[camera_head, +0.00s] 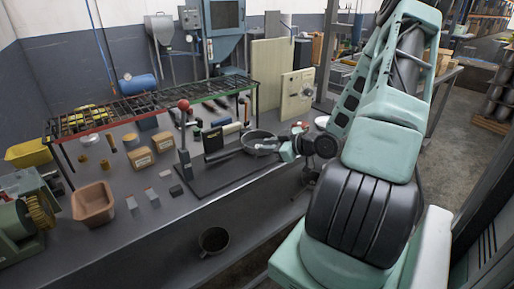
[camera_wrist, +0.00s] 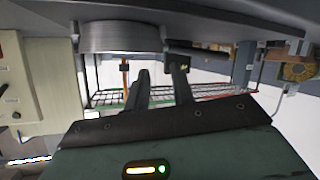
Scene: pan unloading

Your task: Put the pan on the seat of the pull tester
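The pan (camera_head: 259,138) is a dark round pan near the right end of a dark flat plate. Its handle points left in the head view. The red-knobbed post (camera_head: 184,130) stands at the left of this plate (camera_head: 212,178), which looks like the pull tester; I cannot make out its seat. My gripper (camera_head: 289,149) is just right of the pan. In the upside-down wrist view the pan's metal side (camera_wrist: 124,38) and dark handle (camera_wrist: 205,51) show beyond my fingers (camera_wrist: 160,72). The fingers are apart with nothing visible between them; whether one touches the handle is unclear.
A wire rack (camera_head: 150,101) stands behind the pan. Cartons (camera_head: 141,157), a brown bin (camera_head: 93,203) and small blocks lie to the left. Pale panels (camera_head: 297,94) stand behind at the right.

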